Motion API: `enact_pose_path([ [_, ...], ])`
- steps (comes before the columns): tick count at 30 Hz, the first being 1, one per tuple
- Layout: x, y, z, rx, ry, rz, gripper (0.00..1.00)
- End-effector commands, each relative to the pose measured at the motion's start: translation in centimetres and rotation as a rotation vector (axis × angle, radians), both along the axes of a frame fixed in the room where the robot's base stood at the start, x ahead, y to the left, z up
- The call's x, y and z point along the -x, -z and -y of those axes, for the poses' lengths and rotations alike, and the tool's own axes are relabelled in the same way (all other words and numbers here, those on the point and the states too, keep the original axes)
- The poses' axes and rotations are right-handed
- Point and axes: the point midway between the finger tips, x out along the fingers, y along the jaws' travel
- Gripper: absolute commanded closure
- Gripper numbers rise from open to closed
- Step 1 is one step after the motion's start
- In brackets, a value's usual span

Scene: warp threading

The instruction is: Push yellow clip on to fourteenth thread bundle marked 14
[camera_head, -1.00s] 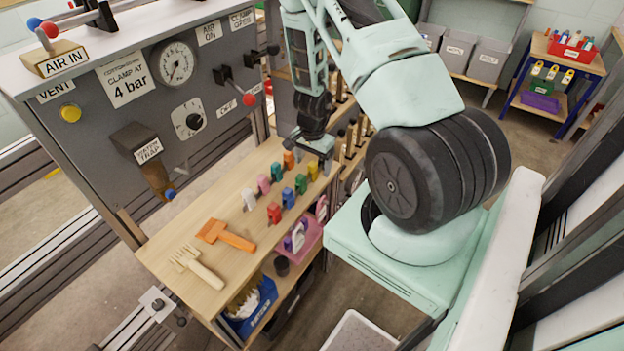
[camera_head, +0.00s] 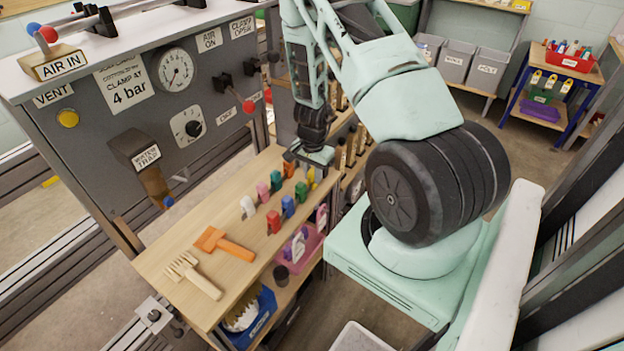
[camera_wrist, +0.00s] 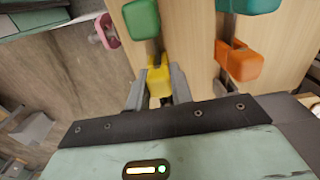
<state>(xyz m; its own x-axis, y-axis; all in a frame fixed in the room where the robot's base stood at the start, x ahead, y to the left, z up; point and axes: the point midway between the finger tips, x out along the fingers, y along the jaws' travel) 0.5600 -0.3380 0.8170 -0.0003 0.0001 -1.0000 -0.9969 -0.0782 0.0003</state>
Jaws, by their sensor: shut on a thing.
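My gripper (camera_wrist: 158,86) is shut on the yellow clip (camera_wrist: 158,76), with one finger on each side of it in the wrist view. In the head view my gripper (camera_head: 312,166) is low over the far end of the wooden bench, and the yellow clip (camera_head: 311,180) is partly hidden by it. I cannot tell whether the clip still touches the bench top. The fourteenth thread bundle and its mark are not visible in either view.
Green (camera_wrist: 141,18) and orange (camera_wrist: 238,62) clips stand close to my gripper. More coloured clips, such as red (camera_head: 273,222) and white (camera_head: 248,206), line the bench (camera_head: 190,245).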

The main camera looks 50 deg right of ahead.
Motion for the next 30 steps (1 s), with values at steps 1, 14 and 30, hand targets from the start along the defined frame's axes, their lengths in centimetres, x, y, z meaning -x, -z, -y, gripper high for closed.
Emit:
enact_pose_path([
  [1,0.0,-0.4,0.0,0.000,0.000,0.000,0.92],
  [14,0.0,-3.4,0.0,0.000,-0.001,0.000,0.92],
  [30,0.0,-5.9,0.0,0.000,0.000,0.000,0.92],
])
